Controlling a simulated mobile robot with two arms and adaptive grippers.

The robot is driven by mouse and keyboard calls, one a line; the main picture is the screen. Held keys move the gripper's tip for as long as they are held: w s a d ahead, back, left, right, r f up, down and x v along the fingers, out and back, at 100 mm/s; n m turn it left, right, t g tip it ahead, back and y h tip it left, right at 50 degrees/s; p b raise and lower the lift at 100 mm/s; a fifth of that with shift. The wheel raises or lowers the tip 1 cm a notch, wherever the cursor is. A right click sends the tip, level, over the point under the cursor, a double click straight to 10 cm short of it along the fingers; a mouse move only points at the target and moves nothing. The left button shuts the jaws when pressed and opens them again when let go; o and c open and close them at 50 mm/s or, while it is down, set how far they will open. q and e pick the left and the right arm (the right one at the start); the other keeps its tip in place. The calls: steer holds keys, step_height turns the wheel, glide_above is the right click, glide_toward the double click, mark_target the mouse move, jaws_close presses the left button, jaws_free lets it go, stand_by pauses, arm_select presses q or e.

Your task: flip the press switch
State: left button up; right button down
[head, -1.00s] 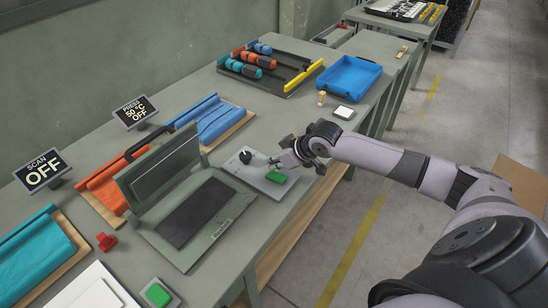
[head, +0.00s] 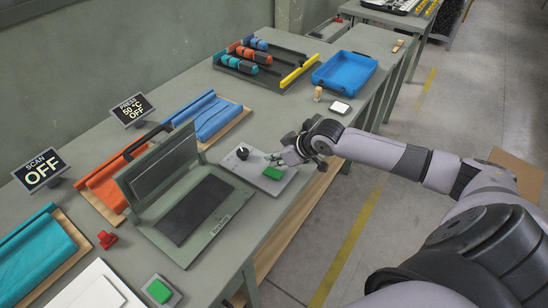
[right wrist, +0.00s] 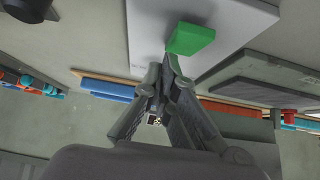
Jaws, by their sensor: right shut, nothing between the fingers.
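The press (head: 190,210) is a grey-green hinged plate with its lid raised, standing on the table. A light grey control panel (head: 259,186) beside it carries a black round knob (head: 242,153) and a green press switch (head: 273,173). My right gripper (head: 276,158) is shut and empty, just beyond the green switch and right of the knob. In the right wrist view the closed fingertips (right wrist: 165,72) appear very near the green switch (right wrist: 190,39); I cannot tell whether they touch. The press display (head: 132,110) reads "PRESS 50 °C OFF". My left gripper is out of view.
A scan display (head: 41,170) reads "OFF". Another green switch (head: 160,291) and a red piece (head: 107,240) are on the near table. Orange (head: 105,185), blue (head: 212,115) and teal (head: 40,255) cloths lie on boards. A blue tray (head: 345,72) stands farther back.

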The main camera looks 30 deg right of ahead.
steer(key=s+d+r+p, duration=0.1)
steer(key=s+r, duration=0.3)
steer(key=r, duration=0.8)
steer(key=shift+s+d+r+p, duration=0.15)
steer(key=shift+d+p, duration=0.2)
steer(key=shift+p, duration=0.4)
